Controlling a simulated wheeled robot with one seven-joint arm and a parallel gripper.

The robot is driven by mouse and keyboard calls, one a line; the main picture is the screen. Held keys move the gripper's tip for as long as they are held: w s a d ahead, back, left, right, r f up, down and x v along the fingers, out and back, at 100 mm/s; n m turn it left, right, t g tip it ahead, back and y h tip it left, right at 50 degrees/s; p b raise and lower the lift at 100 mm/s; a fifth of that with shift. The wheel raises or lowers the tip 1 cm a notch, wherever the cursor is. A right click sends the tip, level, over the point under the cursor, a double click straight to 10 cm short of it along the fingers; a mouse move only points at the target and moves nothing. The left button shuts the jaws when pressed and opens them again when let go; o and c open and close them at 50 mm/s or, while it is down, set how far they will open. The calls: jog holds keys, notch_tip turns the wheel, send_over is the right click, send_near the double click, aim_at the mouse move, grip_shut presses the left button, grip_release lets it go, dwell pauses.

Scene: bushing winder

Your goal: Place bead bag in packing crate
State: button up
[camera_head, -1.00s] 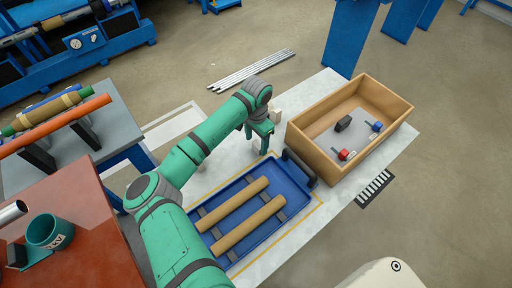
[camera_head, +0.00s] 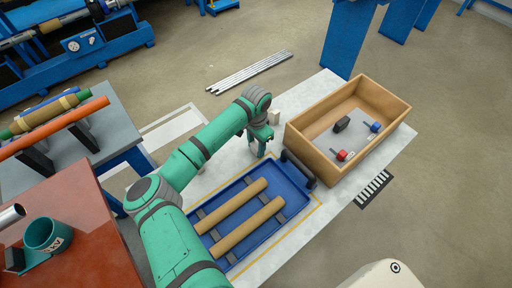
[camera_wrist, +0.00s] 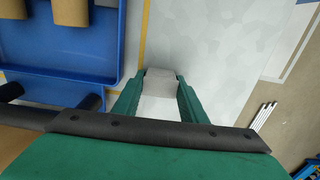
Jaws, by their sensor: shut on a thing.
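My gripper (camera_head: 262,151) points down over the pale floor sheet, just beyond the far edge of the blue tray and left of the packing crate. In the wrist view its two green fingers (camera_wrist: 160,100) are shut on a pale greyish bead bag (camera_wrist: 161,74), which sits between the fingertips. In the head view the bag is hard to make out at the fingers. The packing crate (camera_head: 313,158) is an open wooden box at the right, apart from my gripper. On its grey bottom lie a black block (camera_head: 342,124), a red piece (camera_head: 343,155) and a blue piece (camera_head: 375,127).
Metal rods (camera_head: 250,72) lie on the floor behind. A red-brown table (camera_head: 95,235) stands at the left. A blue post (camera_head: 345,40) rises behind the crate.

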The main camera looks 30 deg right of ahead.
aim_at(257, 146)
jog(key=shift+r, duration=0.5)
notch_tip(257, 146, up, 2)
jog(key=shift+s+r, duration=0.1)
jog(key=shift+r, duration=0.1)
jog(key=s+a+r, duration=0.1)
jog(key=s+r, duration=0.8)
jog(key=s, duration=0.5)
jog(key=shift+a+r, duration=0.2)
jog(key=shift+r, duration=0.05)
jog(key=shift+d, duration=0.1)
